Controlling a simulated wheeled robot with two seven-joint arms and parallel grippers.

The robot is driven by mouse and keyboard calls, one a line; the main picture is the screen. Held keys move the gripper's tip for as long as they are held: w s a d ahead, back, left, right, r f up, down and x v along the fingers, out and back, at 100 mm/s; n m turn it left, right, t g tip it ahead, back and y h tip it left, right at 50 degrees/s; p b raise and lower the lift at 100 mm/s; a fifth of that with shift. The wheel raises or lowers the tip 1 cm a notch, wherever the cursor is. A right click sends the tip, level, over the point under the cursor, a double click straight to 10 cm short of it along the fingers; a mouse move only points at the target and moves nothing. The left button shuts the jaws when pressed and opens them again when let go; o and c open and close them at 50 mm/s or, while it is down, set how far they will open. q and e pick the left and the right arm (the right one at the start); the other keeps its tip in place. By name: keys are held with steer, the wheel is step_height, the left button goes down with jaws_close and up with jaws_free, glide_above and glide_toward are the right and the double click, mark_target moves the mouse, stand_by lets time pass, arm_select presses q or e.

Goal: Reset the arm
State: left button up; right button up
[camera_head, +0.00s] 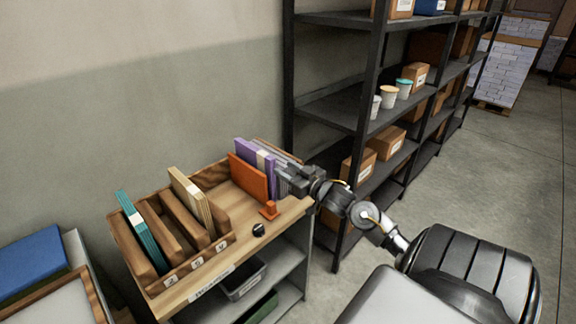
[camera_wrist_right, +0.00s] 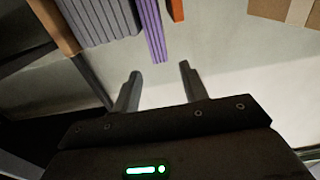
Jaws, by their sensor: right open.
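My right gripper (camera_head: 292,174) reaches in from the right over the right end of a wooden-topped cart (camera_head: 185,287). It is beside a purple folder (camera_head: 243,153), grey folders and an orange folder (camera_head: 247,178) standing there. In the right wrist view my right gripper (camera_wrist_right: 158,82) is open with nothing between its fingers. The purple folder (camera_wrist_right: 152,30) and grey folders (camera_wrist_right: 97,18) show beyond the fingertips. Whether the fingers touch a folder in the head view is hard to tell. My left gripper is not in view.
A wooden sorter (camera_head: 222,242) holds a teal folder (camera_head: 141,231) and a cream folder (camera_head: 191,200). A small orange item (camera_head: 269,210) and a black object (camera_head: 259,230) lie on the cart. A dark metal shelf (camera_head: 333,109) with boxes stands behind. Open floor lies at right.

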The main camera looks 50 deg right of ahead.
steer(key=shift+s, duration=0.1)
stand_by(0.5)
steer(key=s+a+f+g+h, duration=0.1)
steer(key=s+a+f+g, duration=0.2)
steer(key=s+a+f, duration=0.3)
steer(key=s+a+f+g, duration=0.3)
steer(key=a+f, duration=0.2)
steer(key=f, duration=0.4)
steer(key=s+a+f+n+g+y, duration=0.1)
steer(key=s+a+f+g, duration=0.25)
steer(key=s+a, duration=0.55)
steer(key=s+a+f+n+g+y, duration=0.1)
steer(key=s+a+f+g, duration=0.1)
steer(key=s+a+g, duration=0.65)
steer(key=s+d+f+t, duration=0.1)
steer(key=s+f, duration=0.1)
steer(key=f, duration=1.1)
steer(key=s+f+t, duration=0.1)
steer(key=s+f, duration=0.2)
steer(key=f, duration=1.1)
steer(key=s+d+f+g, duration=0.1)
steer(key=s+d+f, duration=0.2)
steer(key=s+f, duration=1.1)
steer(key=shift+s+f+n+h, duration=0.3)
steer(key=shift+s, duration=0.5)
